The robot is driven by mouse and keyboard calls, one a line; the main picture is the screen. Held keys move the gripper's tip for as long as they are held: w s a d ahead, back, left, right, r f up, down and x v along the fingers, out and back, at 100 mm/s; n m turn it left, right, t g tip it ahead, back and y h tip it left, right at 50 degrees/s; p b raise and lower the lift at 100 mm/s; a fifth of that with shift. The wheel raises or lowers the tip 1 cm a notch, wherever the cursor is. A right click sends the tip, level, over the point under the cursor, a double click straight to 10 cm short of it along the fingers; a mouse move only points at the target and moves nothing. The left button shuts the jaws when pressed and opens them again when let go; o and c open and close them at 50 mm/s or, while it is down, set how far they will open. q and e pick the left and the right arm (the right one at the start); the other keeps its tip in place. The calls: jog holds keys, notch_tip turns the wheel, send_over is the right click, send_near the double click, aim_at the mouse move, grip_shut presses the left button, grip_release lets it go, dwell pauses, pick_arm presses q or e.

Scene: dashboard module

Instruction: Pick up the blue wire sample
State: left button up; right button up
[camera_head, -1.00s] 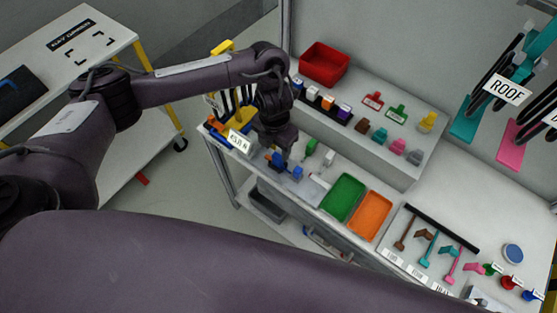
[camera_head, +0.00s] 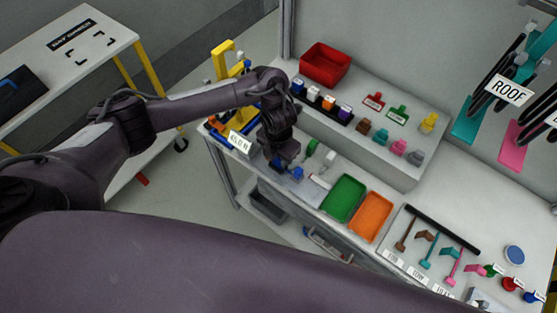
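My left gripper (camera_head: 283,163) points down over the left end of the white workbench, its fingers dark and small in the view. A small blue piece (camera_head: 298,173) stands on the bench just to the right of the gripper. Another bit of blue shows right at the fingertips, mostly hidden by them. I cannot tell whether either is the blue wire sample, or whether the fingers hold anything. A blue tagged piece (camera_head: 530,296) also lies at the far right front of the bench, beside a red and a green one. My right gripper is not in view.
A green tray (camera_head: 344,198) and an orange tray (camera_head: 370,217) lie right of the gripper. A raised shelf with a red bin (camera_head: 325,64) and several small coloured parts stands behind. A yellow stand (camera_head: 223,63) is at the left end.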

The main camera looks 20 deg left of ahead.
pick_arm(q)
jog(key=c, duration=0.3)
jog(key=shift+r, duration=0.15)
notch_tip(320, 180, up, 9)
jog(key=p, duration=0.2)
jog(key=shift+w+r+p, duration=0.15)
jog(key=shift+p, duration=0.2)
notch_tip(320, 180, up, 10)
jog(key=shift+r+p, duration=0.2)
jog(key=shift+p, duration=0.1)
dwell(0.4)
